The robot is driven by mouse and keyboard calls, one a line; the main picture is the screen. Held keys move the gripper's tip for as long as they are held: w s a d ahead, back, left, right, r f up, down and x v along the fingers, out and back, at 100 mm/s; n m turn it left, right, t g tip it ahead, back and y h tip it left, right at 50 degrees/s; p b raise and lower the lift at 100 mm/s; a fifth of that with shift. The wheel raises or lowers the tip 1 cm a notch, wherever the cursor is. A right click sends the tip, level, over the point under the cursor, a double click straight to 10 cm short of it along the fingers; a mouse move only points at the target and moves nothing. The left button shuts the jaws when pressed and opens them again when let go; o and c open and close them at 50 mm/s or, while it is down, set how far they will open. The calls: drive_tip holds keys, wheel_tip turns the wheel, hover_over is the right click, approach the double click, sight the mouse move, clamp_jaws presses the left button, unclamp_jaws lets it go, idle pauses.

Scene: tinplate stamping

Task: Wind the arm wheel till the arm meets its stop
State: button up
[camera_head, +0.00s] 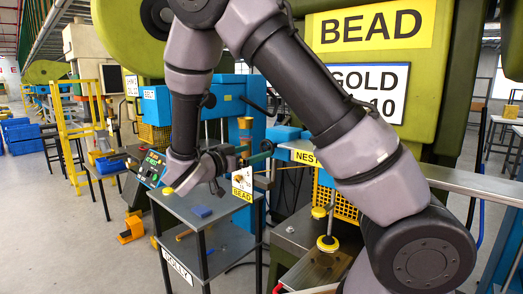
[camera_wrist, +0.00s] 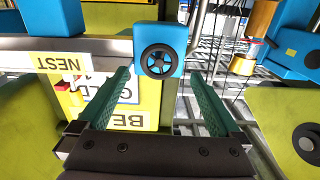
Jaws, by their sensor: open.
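A small black spoked handwheel (camera_wrist: 158,61) sits on the face of a blue block (camera_wrist: 172,38) in the wrist view; it looks like the arm wheel. My gripper (camera_wrist: 158,76) is open, with one green finger to each side of the wheel in the picture. Nothing is held, and I cannot tell whether the fingers reach the wheel's depth. In the head view my gripper (camera_head: 268,150) points right, near the NEST label (camera_head: 305,157); the wheel is not clearly visible there. The arm's stop cannot be made out.
A grey trolley (camera_head: 188,222) with a small blue block stands below my gripper. The green press with its BEAD sign (camera_head: 372,25) stands behind. A metal rail (camera_head: 470,183) runs right from the NEST label. A yellow-topped post (camera_head: 327,243) stands on the machine bed in front.

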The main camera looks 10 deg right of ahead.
sight(266, 148)
drive_tip(key=shift+x, duration=2.25)
drive_tip(key=c, duration=1.3)
